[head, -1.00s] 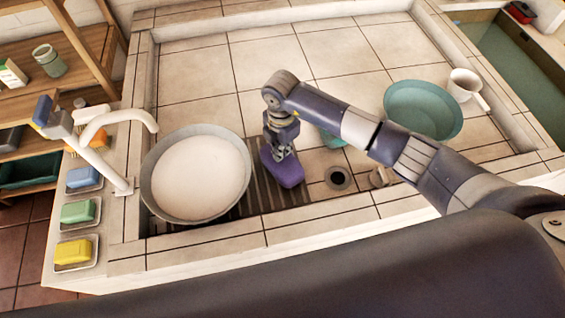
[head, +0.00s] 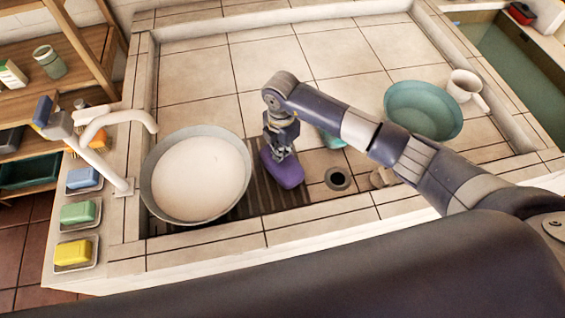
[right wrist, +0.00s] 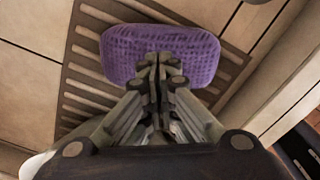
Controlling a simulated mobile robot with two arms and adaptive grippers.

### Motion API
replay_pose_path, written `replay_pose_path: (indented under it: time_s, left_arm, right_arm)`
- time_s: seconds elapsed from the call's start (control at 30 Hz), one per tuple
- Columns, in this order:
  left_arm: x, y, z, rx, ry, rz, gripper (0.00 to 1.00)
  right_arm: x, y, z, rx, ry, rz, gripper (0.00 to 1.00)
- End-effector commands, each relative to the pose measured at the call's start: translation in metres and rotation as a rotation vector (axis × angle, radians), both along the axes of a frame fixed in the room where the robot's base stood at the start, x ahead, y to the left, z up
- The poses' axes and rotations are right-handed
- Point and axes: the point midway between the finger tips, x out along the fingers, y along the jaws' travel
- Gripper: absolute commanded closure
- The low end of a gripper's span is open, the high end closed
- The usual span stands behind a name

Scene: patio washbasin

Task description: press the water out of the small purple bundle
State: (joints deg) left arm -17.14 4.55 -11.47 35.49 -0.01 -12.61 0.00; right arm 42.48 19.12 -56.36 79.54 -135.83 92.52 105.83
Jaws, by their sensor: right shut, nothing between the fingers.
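The small purple bundle (head: 284,173) lies on the dark slatted rack in the basin, right of the white-filled bowl. It also shows in the right wrist view (right wrist: 190,48) as a rounded, textured pad. My right gripper (head: 282,155) points down at the bundle, its fingers together with nothing between them. In the right wrist view the closed fingertips (right wrist: 158,60) overlap the bundle's near side; they look to be at its surface, though I cannot tell how hard they touch. My left gripper is not in view.
The slatted rack (head: 240,208) lies under the bundle. A metal bowl of white liquid (head: 197,214) stands left, near the tap (head: 112,116). A drain hole (head: 338,180), a teal basin (head: 423,130) and a white mug (head: 462,90) are right. Soap dishes line the left ledge.

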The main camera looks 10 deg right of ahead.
Motion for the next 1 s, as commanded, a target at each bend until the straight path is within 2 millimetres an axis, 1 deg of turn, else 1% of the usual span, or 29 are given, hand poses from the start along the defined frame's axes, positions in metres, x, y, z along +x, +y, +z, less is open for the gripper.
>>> replay_pose_path:
  time_s: [0.37, 1.0]
  left_arm:
    - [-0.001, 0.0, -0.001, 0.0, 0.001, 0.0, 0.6]
    - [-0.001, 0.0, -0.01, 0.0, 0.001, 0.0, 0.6]
  right_arm:
    - [0.0, 0.0, -0.001, 0.0, 0.0, 0.0, 1.0]
    - [0.0, 0.0, -0.014, 0.0, 0.0, 0.0, 1.0]
